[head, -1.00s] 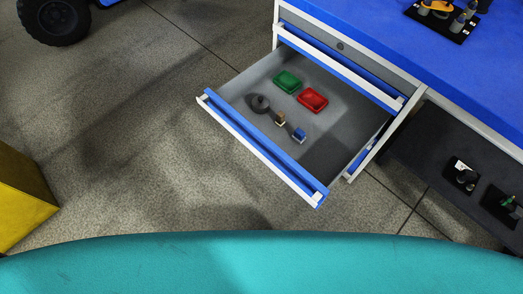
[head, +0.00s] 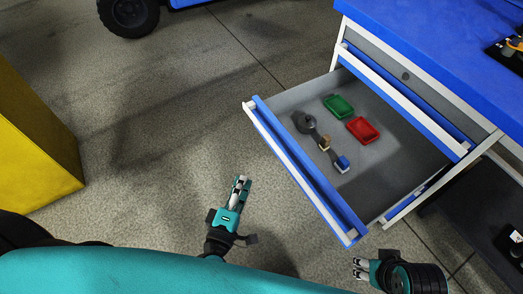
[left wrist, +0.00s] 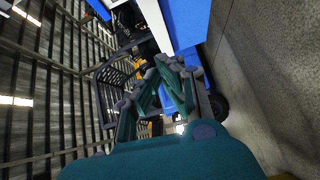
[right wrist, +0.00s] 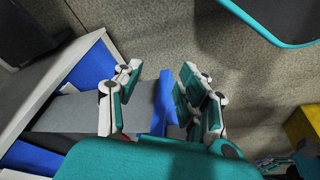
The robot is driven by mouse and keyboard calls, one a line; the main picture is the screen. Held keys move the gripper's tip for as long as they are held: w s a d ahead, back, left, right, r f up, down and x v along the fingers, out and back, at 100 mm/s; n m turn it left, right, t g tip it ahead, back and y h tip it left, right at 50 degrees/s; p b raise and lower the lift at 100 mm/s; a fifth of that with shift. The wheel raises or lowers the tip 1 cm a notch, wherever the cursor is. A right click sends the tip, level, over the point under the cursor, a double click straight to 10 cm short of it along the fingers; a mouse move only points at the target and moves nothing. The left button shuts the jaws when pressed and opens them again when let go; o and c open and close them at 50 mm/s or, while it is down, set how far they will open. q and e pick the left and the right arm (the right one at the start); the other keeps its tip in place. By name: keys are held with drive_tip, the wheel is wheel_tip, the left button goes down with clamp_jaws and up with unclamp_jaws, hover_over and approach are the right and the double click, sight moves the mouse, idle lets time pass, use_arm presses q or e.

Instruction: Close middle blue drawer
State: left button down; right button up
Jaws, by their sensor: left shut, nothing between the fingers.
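The middle blue drawer (head: 305,168) is pulled far out of the cabinet, its blue front with white trim facing lower left. Its blue front also shows in the right wrist view (right wrist: 165,97), in line with the gap between my right fingers. My left gripper (head: 240,182) is shut and empty, over the floor left of the drawer front and apart from it. It also shows in the left wrist view (left wrist: 160,68). My right gripper (head: 356,268) is open and empty, just below the drawer front's near corner. Contact with the drawer cannot be told.
The drawer holds a green tray (head: 339,106), a red tray (head: 362,130) and small dark, tan and blue pieces (head: 341,163). The blue worktop (head: 440,45) is above right. A yellow block (head: 35,140) stands left. The floor (head: 160,130) between is clear.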

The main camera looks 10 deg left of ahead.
use_arm(q)
drive_tip(key=w+d+n+y, duration=0.1)
drive_tip(key=w+d, duration=0.1)
drive_tip(key=w, duration=1)
drive_tip(key=shift+w+r+b, duration=0.3)
drive_tip(key=shift+w+b, duration=0.05)
use_arm(e)
drive_tip(key=shift+s+r, duration=0.15)
drive_tip(key=shift+s, duration=0.05)
use_arm(q)
drive_tip(key=shift+w, duration=0.1)
use_arm(e)
drive_tip(key=shift+d, duration=0.1)
